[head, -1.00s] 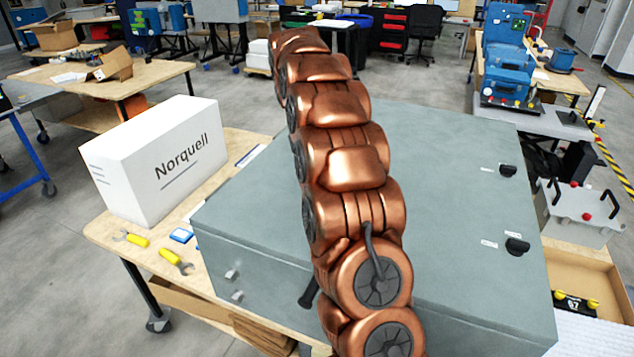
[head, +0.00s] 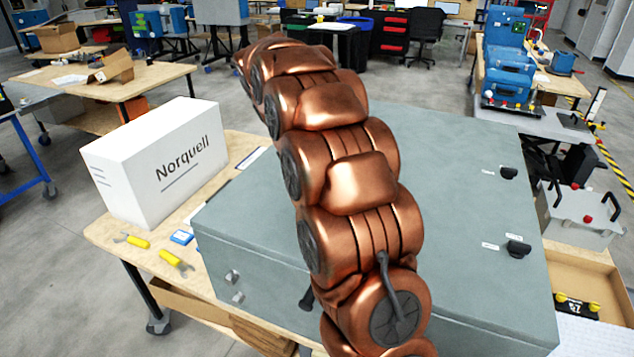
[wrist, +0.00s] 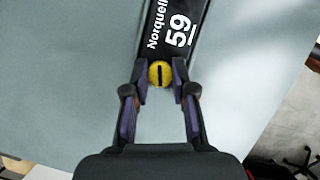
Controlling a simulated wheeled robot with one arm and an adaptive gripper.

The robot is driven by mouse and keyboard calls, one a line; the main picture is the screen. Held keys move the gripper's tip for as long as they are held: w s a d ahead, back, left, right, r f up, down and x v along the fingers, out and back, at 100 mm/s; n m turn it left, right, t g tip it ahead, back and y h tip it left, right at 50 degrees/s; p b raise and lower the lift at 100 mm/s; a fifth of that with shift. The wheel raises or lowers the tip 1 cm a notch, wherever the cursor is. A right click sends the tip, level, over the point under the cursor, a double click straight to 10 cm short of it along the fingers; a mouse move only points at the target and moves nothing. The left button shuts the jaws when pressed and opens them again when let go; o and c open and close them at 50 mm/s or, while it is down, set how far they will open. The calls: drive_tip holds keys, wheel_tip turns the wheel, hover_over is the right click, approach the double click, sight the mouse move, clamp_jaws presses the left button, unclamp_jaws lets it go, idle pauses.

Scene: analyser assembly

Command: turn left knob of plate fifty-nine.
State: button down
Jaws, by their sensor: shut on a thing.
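A black plate marked "Norquell 59" (wrist: 174,25) runs up from the middle of the wrist view. A round yellow knob (wrist: 160,75) with a dark slot sits at its lower end, the left end as its lettering reads. My gripper (wrist: 160,69) has one finger on each side of this knob and is shut on it. The slot runs roughly up and down in the picture. The plate's other end is outside the wrist view. In the head view my copper arm hides the gripper, plate and knob.
A large grey cabinet (head: 460,150) with two black latches (head: 517,248) lies under my arm. A white Norquell box (head: 155,160) and yellow-handled wrenches (head: 175,259) are on the wooden bench at left. Another black plate with yellow knobs (head: 577,305) lies at lower right.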

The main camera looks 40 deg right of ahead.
drive_tip(key=n+t+p, duration=0.1)
drive_tip(key=n, duration=0.2)
drive_tip(key=n+t+h+p, duration=0.1)
drive_tip(key=n, duration=0.2)
drive_tip(key=shift+s+a+n, duration=0.15)
drive_tip(key=shift+n, duration=0.15)
drive_tip(key=n+t, duration=0.2)
drive_tip(key=n, duration=0.3)
drive_tip(key=shift+s+f, duration=0.1)
drive_tip(key=shift+s, duration=0.05)
drive_tip(key=n+t, duration=0.1)
drive_tip(key=n, duration=0.2)
drive_tip(key=n+t+y, duration=0.1)
drive_tip(key=n, duration=0.2)
drive_tip(key=shift+n+y, duration=0.3)
drive_tip(key=n+y, duration=0.1)
drive_tip(key=n, duration=0.2)
drive_tip(key=n+t+y, duration=0.1)
drive_tip(key=n, duration=0.2)
drive_tip(key=shift+s, duration=0.15)
drive_tip(key=shift+d+n, duration=0.2)
drive_tip(key=shift+n, duration=0.1)
drive_tip(key=c, duration=0.9)
unclamp_jaws()
drive_tip(key=shift+c, duration=0.2)
drive_tip(key=shift+r, duration=0.2)
